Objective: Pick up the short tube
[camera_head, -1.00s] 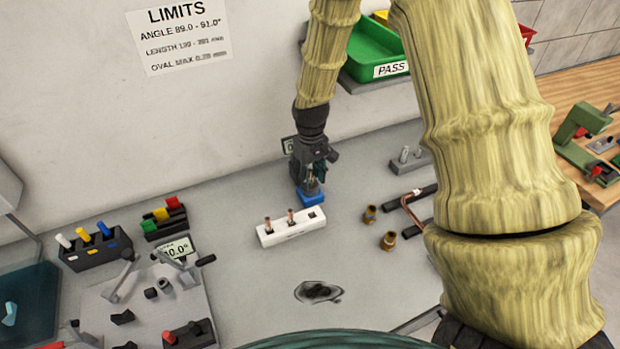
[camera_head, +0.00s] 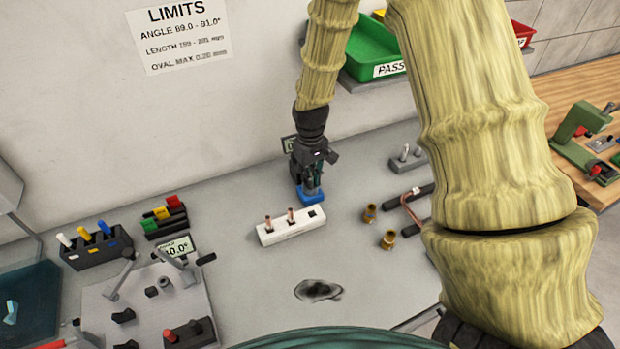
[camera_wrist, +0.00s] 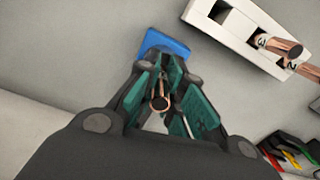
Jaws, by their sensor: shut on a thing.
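My gripper (camera_head: 308,184) points down at the blue block (camera_head: 312,197) near the back wall. In the wrist view its green-padded fingers (camera_wrist: 163,100) are shut on a copper tube (camera_wrist: 160,103), whose round open end faces the camera. The tube's lower part is hidden, so I cannot tell whether it still sits in the blue block (camera_wrist: 165,42). This tube is hidden behind the fingers in the head view.
A white holder (camera_head: 290,231) in front holds two upright copper tubes and has one empty square hole. Two brass fittings (camera_head: 388,240) and a bent copper tube (camera_head: 411,212) on dark supports lie to the right. A fixture (camera_head: 150,300) stands at the left.

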